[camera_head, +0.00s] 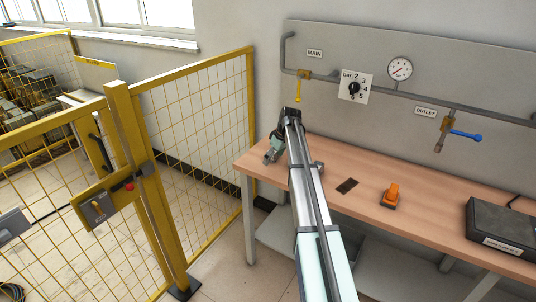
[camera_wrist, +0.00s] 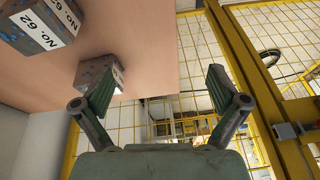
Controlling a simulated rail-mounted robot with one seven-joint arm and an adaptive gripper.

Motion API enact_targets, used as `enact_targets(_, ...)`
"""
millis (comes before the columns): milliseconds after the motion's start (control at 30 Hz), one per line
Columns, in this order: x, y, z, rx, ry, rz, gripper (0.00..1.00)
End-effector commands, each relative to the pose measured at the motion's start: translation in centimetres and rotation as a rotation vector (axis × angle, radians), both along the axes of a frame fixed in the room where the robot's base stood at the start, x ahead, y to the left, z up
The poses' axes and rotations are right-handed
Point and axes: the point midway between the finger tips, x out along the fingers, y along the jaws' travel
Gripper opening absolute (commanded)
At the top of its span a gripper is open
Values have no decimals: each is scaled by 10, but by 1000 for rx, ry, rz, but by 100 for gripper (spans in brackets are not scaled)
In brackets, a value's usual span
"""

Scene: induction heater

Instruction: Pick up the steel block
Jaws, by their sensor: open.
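In the wrist view, a speckled blue-grey and brown block (camera_wrist: 117,74) lies on the wooden table, partly hidden behind my left finger. A second, similar block (camera_wrist: 28,24) with a white "NO. 62" label is at the upper left. I cannot tell which of them is the steel block. My gripper (camera_wrist: 162,88) is open, and the gap between its fingers is empty, showing the table edge and the fence beyond.
The wooden table (camera_head: 440,217) holds a dark flat plate (camera_head: 347,186), an orange device (camera_head: 391,195) and a dark box (camera_head: 500,228) on the right. Behind are pipes with a gauge (camera_head: 400,69) and valves. A yellow mesh fence (camera_head: 205,130) stands left of the table.

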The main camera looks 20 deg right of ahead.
Motion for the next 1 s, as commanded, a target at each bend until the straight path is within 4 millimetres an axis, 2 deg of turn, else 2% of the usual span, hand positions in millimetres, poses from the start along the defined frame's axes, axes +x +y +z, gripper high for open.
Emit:
enact_targets(33,20,-21,22,-1,-20,20,97)
enact_targets(200,51,-73,82,-6,-82,104,97)
enact_targets(300,58,-89,103,-9,-103,136,97)
enact_targets(367,60,-93,107,-9,-109,146,97)
enact_targets(467,62,-92,102,-9,-111,153,97)
enact_targets(567,65,-87,87,-9,-110,153,97)
enact_targets(1000,91,-68,12,-9,-110,151,97)
